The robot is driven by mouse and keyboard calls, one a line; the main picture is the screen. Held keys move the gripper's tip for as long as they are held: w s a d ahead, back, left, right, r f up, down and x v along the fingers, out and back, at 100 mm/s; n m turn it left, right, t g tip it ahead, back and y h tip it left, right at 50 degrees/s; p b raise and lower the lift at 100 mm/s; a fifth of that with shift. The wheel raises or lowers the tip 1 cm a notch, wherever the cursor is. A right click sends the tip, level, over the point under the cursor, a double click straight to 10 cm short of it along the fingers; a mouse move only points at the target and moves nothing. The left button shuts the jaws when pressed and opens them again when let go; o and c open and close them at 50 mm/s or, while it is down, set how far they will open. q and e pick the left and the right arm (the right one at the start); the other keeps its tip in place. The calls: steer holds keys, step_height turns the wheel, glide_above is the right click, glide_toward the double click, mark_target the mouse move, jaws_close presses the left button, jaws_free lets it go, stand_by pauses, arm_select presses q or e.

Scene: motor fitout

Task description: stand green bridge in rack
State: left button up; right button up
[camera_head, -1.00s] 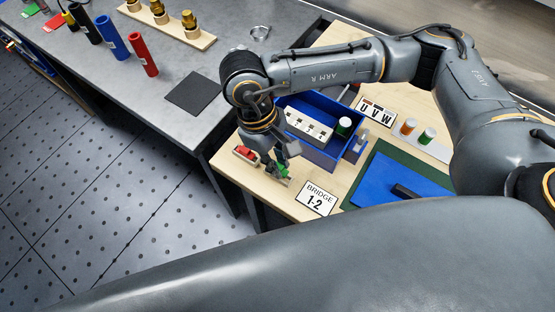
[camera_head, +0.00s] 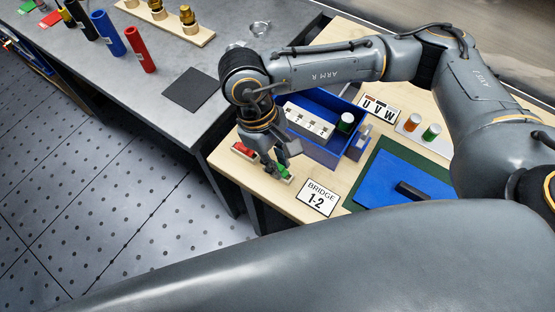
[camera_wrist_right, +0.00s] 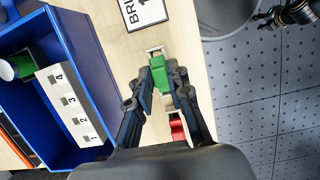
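The green bridge (camera_head: 285,171) is at the near-right end of a small pale rack (camera_head: 287,179) on the wooden table. In the right wrist view the green bridge (camera_wrist_right: 159,74) lies over the rack (camera_wrist_right: 153,50), between my right fingertips. My right gripper (camera_head: 279,161) points down there, one finger close along each side of the bridge. I cannot tell whether the pads still press on it. The bridge's foot is partly hidden. A red piece (camera_head: 243,150) is at the rack's other end. My left gripper (camera_wrist_right: 268,18) is small at the top right of the wrist view; its fingers are unclear.
A blue bin (camera_head: 325,156) with a numbered white block (camera_head: 309,121) stands behind my right gripper. A "BRIDGE 1-2" sign (camera_head: 317,197) lies right of the rack. A blue plate (camera_head: 398,181) lies farther right. The table's front edge is close to the rack.

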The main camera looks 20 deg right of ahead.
steer(key=o, duration=0.4)
steer(key=shift+c, duration=0.2)
steer(key=shift+r, duration=0.1)
steer(key=v, duration=1.2)
